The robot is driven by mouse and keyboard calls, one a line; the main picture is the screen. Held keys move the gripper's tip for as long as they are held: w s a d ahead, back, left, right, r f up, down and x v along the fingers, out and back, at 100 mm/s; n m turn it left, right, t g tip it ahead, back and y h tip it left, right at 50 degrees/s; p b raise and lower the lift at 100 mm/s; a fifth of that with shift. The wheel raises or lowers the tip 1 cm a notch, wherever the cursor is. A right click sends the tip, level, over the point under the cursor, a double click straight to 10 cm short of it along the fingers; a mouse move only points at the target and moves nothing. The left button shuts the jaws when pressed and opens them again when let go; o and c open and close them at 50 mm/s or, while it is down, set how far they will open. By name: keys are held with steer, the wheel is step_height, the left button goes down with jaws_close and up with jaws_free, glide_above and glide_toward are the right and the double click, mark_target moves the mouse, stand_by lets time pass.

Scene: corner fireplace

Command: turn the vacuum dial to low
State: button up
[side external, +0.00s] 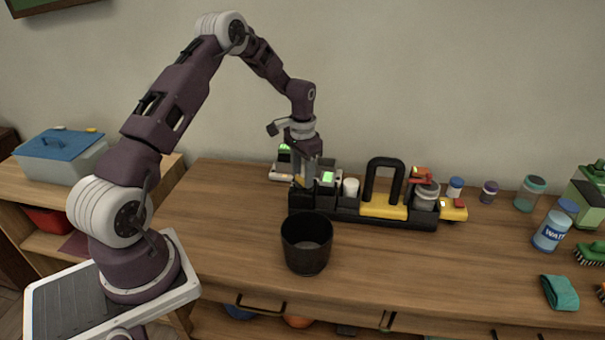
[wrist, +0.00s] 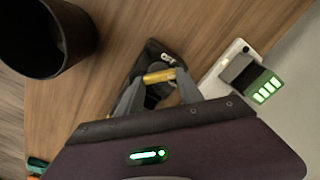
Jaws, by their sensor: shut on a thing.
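I cannot tell which part is the dial. My gripper (side external: 302,182) points down at the black left end of this assembly, well left of the loop handle. In the wrist view my gripper (wrist: 160,80) is shut on a small yellow bar (wrist: 159,76) above a black part. The contact is partly hidden in the side view.
An open black bin (side external: 307,245) stands just in front of my gripper. A white charger with a green-lit battery (wrist: 262,85) is close by. Jars, a bottle (side external: 551,230), a brush and a teal cloth (side external: 559,292) lie right. The counter's middle front is clear.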

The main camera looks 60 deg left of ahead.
stand_by(0.4)
steer(key=o, duration=1.4)
steer(key=shift+r, duration=0.1)
step_height(320, 180, up, 6)
steer(key=shift+r, duration=0.45)
